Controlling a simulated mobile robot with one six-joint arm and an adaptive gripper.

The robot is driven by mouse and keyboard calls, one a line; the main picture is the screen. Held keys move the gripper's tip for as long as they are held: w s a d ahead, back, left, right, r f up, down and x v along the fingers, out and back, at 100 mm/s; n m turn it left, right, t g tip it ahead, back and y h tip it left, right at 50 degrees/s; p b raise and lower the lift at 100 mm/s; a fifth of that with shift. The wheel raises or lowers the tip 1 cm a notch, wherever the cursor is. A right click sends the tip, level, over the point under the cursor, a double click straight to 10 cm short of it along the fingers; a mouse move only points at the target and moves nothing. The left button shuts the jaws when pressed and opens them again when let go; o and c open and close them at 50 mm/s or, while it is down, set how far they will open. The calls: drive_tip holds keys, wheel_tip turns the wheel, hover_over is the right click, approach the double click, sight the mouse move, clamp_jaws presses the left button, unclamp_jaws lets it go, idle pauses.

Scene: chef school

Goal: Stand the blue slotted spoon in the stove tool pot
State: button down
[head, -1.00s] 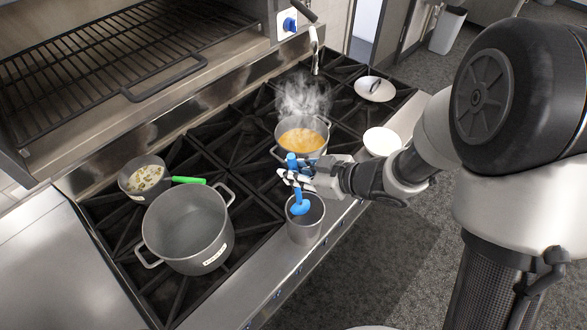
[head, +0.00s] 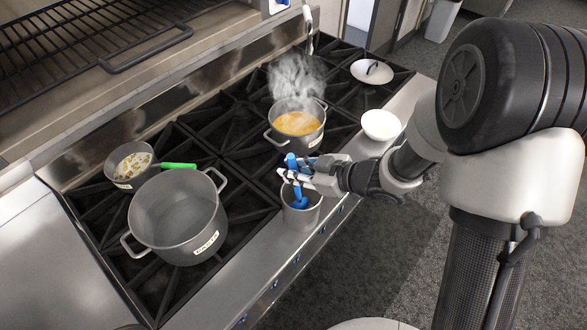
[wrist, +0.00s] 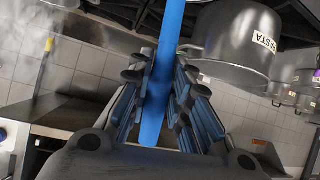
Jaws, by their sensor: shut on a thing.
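The blue slotted spoon (head: 300,200) is held upright in my gripper (head: 293,174), head end down. Its lower end is inside the mouth of the stove tool pot (head: 302,222), a grey metal cylinder on the steel front ledge of the stove. My gripper is just above the pot's rim. In the wrist view the blue handle (wrist: 168,60) runs between the two fingers of my gripper (wrist: 165,85), which are closed on it. Whether the spoon touches the pot's bottom is hidden.
A steaming pot of orange soup (head: 298,123) stands just behind my gripper. A large empty pot (head: 180,215) labelled PASTA and a small pan (head: 130,165) with a green handle are to the left.

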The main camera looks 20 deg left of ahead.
drive_tip(key=shift+f, duration=0.1)
drive_tip(key=c, duration=1.4)
unclamp_jaws()
